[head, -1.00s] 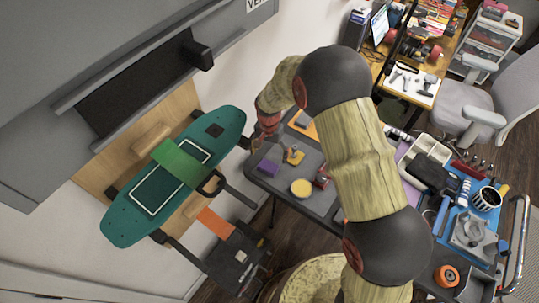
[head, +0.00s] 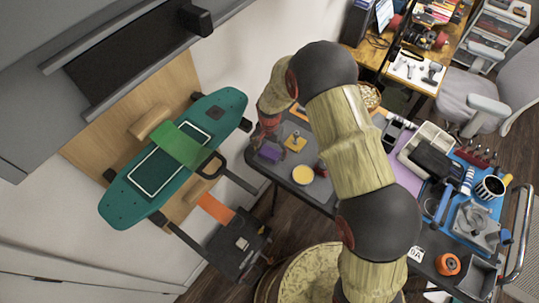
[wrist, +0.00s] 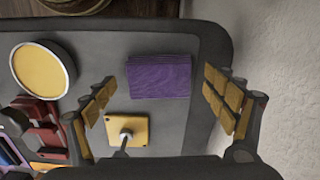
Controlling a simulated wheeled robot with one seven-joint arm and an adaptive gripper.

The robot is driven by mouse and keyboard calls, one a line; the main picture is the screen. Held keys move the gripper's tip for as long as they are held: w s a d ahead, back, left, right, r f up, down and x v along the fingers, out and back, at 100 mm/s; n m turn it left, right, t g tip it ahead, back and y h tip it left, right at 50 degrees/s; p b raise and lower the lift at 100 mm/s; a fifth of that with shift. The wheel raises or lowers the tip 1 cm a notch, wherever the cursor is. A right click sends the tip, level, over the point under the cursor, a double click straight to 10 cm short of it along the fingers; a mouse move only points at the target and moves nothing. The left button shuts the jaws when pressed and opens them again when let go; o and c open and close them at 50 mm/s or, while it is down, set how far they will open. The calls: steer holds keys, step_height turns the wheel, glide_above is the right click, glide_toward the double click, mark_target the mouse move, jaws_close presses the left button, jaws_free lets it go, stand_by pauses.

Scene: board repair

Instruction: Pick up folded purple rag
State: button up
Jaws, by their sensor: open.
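The folded purple rag (wrist: 159,76) lies flat on the dark grey tabletop near its edge in the wrist view. It also shows in the head view (head: 269,153) at the left end of the table. My gripper (wrist: 160,98) is open and empty, its padded fingers standing on either side of the rag in the picture. The fingers appear above the table and apart from the rag. In the head view my gripper (head: 266,138) hangs over the table close to the rag.
A yellow square piece with a metal post (wrist: 127,129) sits beside the rag. A round yellow tin (wrist: 43,69) and a red tool (wrist: 44,128) lie to the left. A pale wall (wrist: 267,60) rises beyond the table's right edge. A green skateboard (head: 165,160) hangs at the left.

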steer(key=shift+f, duration=0.25)
steer(key=shift+c, duration=1.4)
steer(key=shift+r, duration=0.1)
steer(key=c, duration=0.7)
steer(key=shift+c, duration=0.3)
